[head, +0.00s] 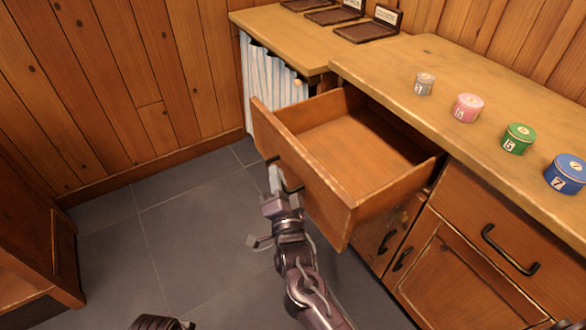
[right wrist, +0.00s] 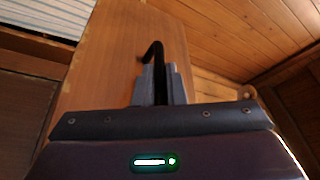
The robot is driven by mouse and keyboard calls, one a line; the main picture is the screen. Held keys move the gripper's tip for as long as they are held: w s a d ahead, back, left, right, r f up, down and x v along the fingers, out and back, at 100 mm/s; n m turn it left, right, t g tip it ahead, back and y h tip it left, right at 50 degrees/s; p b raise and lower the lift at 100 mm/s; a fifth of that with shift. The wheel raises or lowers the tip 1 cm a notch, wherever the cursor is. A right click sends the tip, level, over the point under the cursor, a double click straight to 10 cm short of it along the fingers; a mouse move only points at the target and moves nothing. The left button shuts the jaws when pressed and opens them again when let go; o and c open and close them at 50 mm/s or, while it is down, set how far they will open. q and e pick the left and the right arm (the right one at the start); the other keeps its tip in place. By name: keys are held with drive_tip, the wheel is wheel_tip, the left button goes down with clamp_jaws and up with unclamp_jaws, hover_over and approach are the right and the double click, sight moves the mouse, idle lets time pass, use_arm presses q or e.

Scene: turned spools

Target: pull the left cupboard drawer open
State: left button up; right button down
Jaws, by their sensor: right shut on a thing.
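The left cupboard drawer (head: 318,172) stands pulled well out of the cupboard, and its inside is bare. My right gripper (head: 277,180) is at the drawer's front, shut on its dark handle (head: 290,187). In the right wrist view the gripper fingers (right wrist: 160,85) close around the black handle (right wrist: 153,52), which sticks up above them against the wooden drawer front (right wrist: 110,70).
Several numbered tins, such as the green tin (head: 518,138) and blue tin (head: 566,174), stand on the cupboard top (head: 455,85). A closed drawer (head: 490,235) is at the right. Dark trays (head: 367,32) lie at the back. The grey floor (head: 180,235) is clear at left.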

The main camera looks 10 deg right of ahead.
use_arm(q)
drive_tip(key=shift+f, duration=0.15)
use_arm(e)
drive_tip(key=shift+s+a+f, duration=0.1)
drive_tip(key=shift+s+a, duration=0.1)
drive_tip(key=shift+a, duration=0.25)
drive_tip(key=c, duration=1.5)
unclamp_jaws()
